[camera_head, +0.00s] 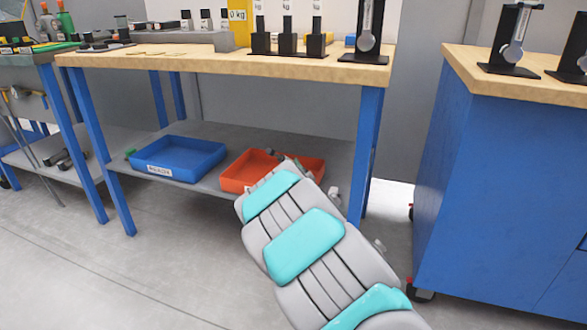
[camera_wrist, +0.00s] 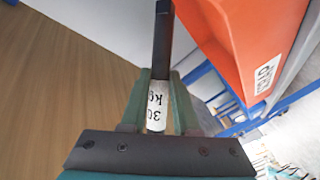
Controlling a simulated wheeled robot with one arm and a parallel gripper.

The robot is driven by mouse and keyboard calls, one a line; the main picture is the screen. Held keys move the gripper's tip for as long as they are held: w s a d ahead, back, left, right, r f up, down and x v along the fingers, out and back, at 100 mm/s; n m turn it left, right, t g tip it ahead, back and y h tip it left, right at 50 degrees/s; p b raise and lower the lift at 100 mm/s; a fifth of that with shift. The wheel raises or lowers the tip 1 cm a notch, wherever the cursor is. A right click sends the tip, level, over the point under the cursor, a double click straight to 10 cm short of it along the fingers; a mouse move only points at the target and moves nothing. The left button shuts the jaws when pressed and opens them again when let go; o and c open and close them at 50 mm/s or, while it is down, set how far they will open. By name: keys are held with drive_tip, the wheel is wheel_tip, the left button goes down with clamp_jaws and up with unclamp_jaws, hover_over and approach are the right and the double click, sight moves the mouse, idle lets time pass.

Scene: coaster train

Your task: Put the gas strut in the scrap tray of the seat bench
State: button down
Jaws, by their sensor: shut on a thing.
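The gas strut (camera_wrist: 161,45) has a dark upper part and a white label reading "30 kg". My gripper (camera_wrist: 158,82) is shut on it, with a green finger on each side of the label. The orange tray (camera_head: 236,178) sits on the lower shelf of the wooden-topped bench (camera_head: 215,62). It also shows large at the upper right of the wrist view (camera_wrist: 235,40), beside the strut, with a white label whose text I cannot read for sure. In the head view my grey and turquoise arm reaches to the tray and hides its front right part and most of my gripper.
A blue tray (camera_head: 178,172) labelled "READY" stands left of the orange one on the lower shelf (camera_head: 290,138). A blue bench leg (camera_head: 366,150) stands close right of my arm. A blue cabinet (camera_head: 490,190) is at the right. Struts in stands (camera_head: 287,40) stand on the bench top.

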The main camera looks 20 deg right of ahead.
drive_tip(key=shift+f+b, duration=0.3)
drive_tip(key=shift+f, duration=0.15)
drive_tip(key=c, duration=0.7)
unclamp_jaws()
drive_tip(key=shift+o, duration=0.2)
drive_tip(key=shift+s+r+p, duration=0.15)
drive_tip(key=shift+r+p, duration=0.5)
drive_tip(key=shift+r, duration=0.15)
drive_tip(key=s+a+b, duration=0.1)
drive_tip(key=s+b, duration=0.8)
drive_tip(key=s, duration=0.2)
drive_tip(key=shift+s+a+f, duration=0.15)
drive_tip(key=shift+s, duration=0.2)
